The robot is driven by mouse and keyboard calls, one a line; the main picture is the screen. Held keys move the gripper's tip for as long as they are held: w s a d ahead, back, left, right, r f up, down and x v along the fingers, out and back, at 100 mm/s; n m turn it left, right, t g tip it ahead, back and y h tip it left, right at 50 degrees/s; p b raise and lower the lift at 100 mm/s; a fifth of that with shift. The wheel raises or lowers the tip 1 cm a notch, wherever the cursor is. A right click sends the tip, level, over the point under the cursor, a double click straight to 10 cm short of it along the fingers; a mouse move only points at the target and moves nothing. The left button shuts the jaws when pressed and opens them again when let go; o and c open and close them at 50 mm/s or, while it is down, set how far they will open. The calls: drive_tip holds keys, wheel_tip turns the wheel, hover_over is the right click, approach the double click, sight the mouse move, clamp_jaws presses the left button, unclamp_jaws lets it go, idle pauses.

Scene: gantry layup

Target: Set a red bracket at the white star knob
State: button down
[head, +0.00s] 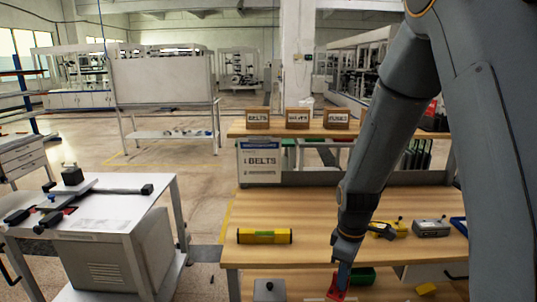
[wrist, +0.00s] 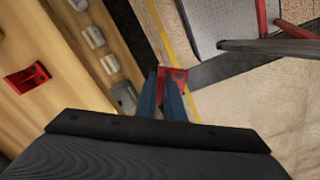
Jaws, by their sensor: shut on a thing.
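My gripper (head: 344,272) has blue fingers and points down near the front of the wooden bench. In the wrist view my gripper (wrist: 166,82) is shut on a red bracket (wrist: 176,75), which shows at the fingertips with a small hole in it. Red also shows at the fingertips in the head view, low at the bench front (head: 338,291). A second red bracket (wrist: 27,78) lies on a wooden surface at the left of the wrist view, apart from the gripper. I cannot make out a white star knob in either view.
A white cart (head: 110,212) at the left carries a dark frame with black blocks. The wooden bench (head: 300,210) holds a yellow level (head: 265,236) and a grey box (head: 430,228). Labelled bins stand on the shelf behind.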

sight(337, 293)
wheel_tip(337, 293, down, 10)
drive_tip(key=w+m, duration=0.2)
drive_tip(key=m, duration=0.9)
drive_tip(key=shift+a+r, duration=0.15)
drive_tip(key=shift+a, duration=0.05)
drive_tip(key=shift+w+a, duration=0.1)
